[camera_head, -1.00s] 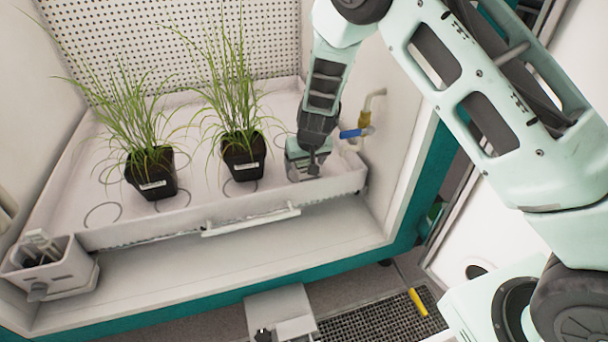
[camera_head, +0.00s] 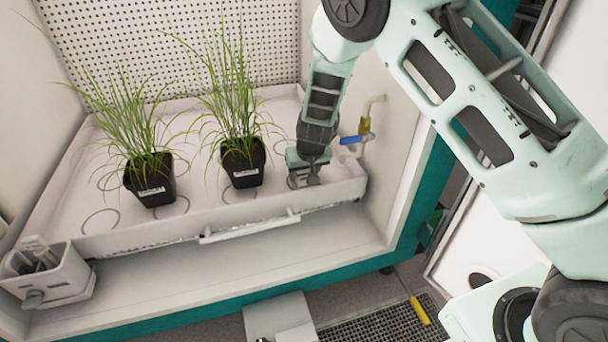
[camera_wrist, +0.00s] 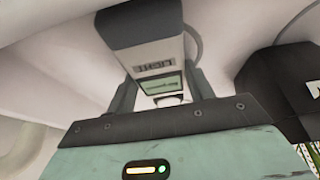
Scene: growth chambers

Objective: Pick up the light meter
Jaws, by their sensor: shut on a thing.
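The light meter (camera_wrist: 155,50) is a dark grey and pale handheld device with a printed label and a small green screen in the wrist view. My gripper (camera_wrist: 160,84) is shut on it, one dark finger on each side of the screen end. In the head view my gripper (camera_head: 303,178) is low at the tray's right front corner. There it mostly hides the meter, and I cannot tell whether the meter touches the tray floor.
The white tray (camera_head: 240,208) has a raised front rim. Two black pots with grass, one at the left (camera_head: 150,182) and one in the middle (camera_head: 243,165), stand left of my gripper. A blue-handled valve (camera_head: 354,139) is close on the right. A white caddy (camera_head: 45,275) sits front left.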

